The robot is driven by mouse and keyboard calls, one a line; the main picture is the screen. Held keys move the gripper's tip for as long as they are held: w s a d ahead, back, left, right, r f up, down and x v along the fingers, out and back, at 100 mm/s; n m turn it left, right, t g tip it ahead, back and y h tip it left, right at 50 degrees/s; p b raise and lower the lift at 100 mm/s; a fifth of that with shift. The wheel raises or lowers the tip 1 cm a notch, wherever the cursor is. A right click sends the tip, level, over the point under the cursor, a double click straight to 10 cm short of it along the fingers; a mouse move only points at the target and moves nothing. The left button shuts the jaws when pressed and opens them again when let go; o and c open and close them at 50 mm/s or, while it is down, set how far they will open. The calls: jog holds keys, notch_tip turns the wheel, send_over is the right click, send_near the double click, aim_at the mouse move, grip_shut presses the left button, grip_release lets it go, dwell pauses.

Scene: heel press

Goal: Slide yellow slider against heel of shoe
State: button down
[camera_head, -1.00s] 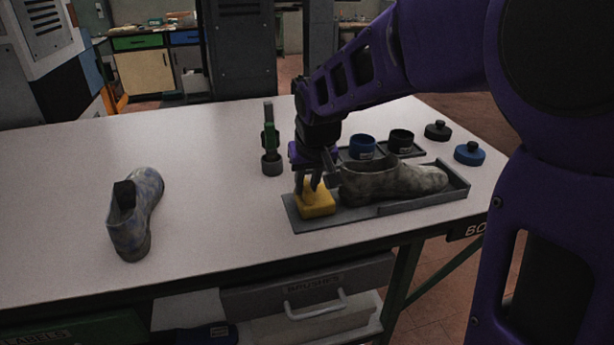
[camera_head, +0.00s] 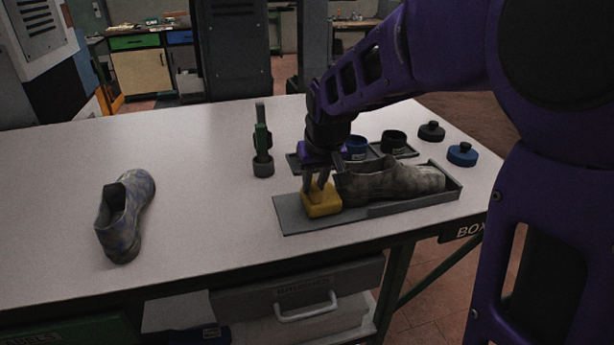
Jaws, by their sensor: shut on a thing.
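The yellow slider (camera_head: 322,203) sits on the grey tray (camera_head: 291,217), toward its left end. My gripper (camera_head: 320,184) points down over the slider and is shut on its upper part. The mottled grey shoe (camera_head: 397,182) lies in the right part of the tray, with its heel to the left and toe to the right. The slider is right beside the heel; from this angle I cannot tell whether they touch.
Another shoe (camera_head: 126,217) stands on the left of the white table (camera_head: 205,165). A green-handled tool (camera_head: 262,142) stands in a grey holder behind the tray. A blue pot (camera_head: 356,146), a black pot (camera_head: 394,142), a black lid (camera_head: 431,131) and a blue lid (camera_head: 462,154) are farther back.

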jog(key=shift+w+d, duration=0.15)
jog(key=shift+d, duration=0.35)
jog(key=c, duration=0.7)
grip_release()
jog(key=shift+a, duration=0.1)
jog(key=shift+r, duration=0.1)
